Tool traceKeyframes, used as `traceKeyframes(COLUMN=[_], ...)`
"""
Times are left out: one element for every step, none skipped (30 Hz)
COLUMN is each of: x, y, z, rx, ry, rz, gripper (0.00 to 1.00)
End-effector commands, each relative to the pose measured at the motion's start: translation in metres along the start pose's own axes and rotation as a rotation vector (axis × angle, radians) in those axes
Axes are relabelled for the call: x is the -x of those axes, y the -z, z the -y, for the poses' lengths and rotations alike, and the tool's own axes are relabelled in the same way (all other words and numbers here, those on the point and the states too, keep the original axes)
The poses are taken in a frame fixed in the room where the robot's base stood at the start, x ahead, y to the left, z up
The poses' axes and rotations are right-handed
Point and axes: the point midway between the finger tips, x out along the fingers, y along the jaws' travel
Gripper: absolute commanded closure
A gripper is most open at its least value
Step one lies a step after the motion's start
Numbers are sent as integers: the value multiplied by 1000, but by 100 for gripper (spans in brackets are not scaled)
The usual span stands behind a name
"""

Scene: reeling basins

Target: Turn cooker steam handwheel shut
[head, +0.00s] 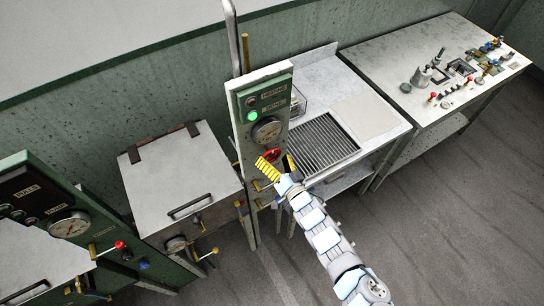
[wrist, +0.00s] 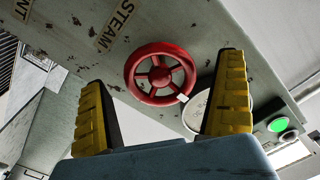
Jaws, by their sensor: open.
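The red steam handwheel (wrist: 160,74) is mounted on the green panel, beside a label reading STEAM (wrist: 116,24). In the wrist view it shows between my two yellow-padded fingers, beyond their tips. A white mark sits on its rim. My gripper (wrist: 168,70) is open and empty. In the head view my gripper (head: 274,165) is in front of the lower part of the panel (head: 236,120), and the red handwheel (head: 272,154) shows just above the fingers, partly hidden by them. I cannot tell the exact gap between fingertips and wheel.
The panel carries a gauge (head: 267,130) and a lit green lamp (head: 252,116). A lidded metal basin (head: 180,170) stands to the left. A counter with a slatted drain (head: 320,148) is to the right, and a table with small parts (head: 465,75) farther right.

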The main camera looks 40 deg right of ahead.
Motion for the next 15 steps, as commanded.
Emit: traceKeyframes(x=[6,9,15,18,23,29,33,38,44,49,53,59,64,68,74], y=[0,0,1,0,0,0,0,0,-1,0,0,0,0,0,0], z=[-2,-2,-2,-2,-2,-1,-1,-2,-2,-3,-3,-2,-1,-1,-1], rx=[0,0,0,0,1,0,0,-1,-1,0,0,0,0,0,0], ry=[-3,-3,-4,-4,-4,-3,-2,-3,-4,-5,-5,-4,-3,-2,-2], rz=[-1,-1,-1,-1,-1,0,0,0,1,1,0,-1,-1,-1,-1], gripper=[0,0,0,0,0,0,0,0,0,0,0,0,0,0,0])
